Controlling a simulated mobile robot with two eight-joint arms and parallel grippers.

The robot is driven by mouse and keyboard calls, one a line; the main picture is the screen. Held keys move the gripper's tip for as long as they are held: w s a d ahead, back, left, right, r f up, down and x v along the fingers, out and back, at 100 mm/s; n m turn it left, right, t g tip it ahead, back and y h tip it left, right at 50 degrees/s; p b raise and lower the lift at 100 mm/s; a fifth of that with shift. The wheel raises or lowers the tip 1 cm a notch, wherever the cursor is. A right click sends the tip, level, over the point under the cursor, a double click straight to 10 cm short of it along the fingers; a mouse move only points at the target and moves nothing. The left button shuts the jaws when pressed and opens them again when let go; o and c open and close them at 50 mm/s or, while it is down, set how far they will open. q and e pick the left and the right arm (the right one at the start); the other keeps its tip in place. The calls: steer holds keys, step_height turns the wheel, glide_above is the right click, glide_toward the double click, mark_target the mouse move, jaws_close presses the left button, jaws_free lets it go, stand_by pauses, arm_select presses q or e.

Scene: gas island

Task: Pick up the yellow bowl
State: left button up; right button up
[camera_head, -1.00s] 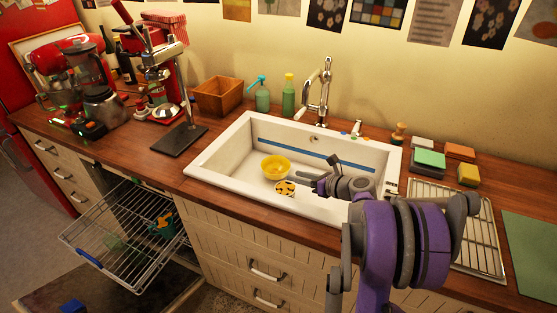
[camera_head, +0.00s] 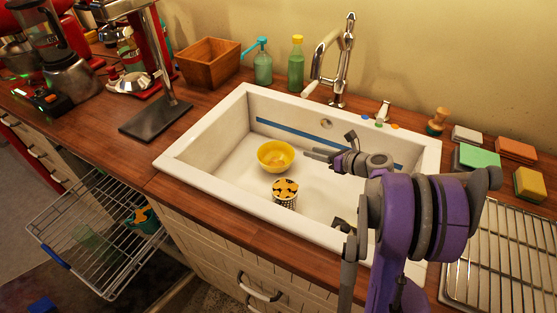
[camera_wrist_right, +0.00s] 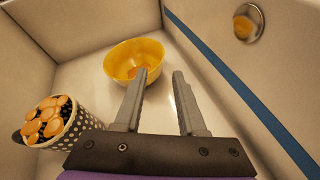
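The yellow bowl (camera_head: 276,156) sits upright on the floor of the white sink (camera_head: 178,158), left of the middle. It also shows in the right wrist view (camera_wrist_right: 134,62), with something small and orange inside. My right gripper (camera_wrist_right: 162,75) is open and empty, with its fingertips just short of the bowl and its left finger overlapping the bowl's near right edge in the picture. In the head view my right gripper (camera_head: 318,155) reaches into the sink from the right, beside the bowl. My left gripper is not in view.
A dotted cup (camera_head: 285,193) with an orange-patterned top stands in the sink in front of the bowl. The sink walls and the tap (camera_head: 338,62) bound the space. An open dishwasher rack (camera_head: 98,228) is at the lower left.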

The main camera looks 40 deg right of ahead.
glide_toward(288, 146)
steer(key=x, duration=0.8)
steer(key=shift+w, duration=0.15)
jaws_close()
stand_by(1.3)
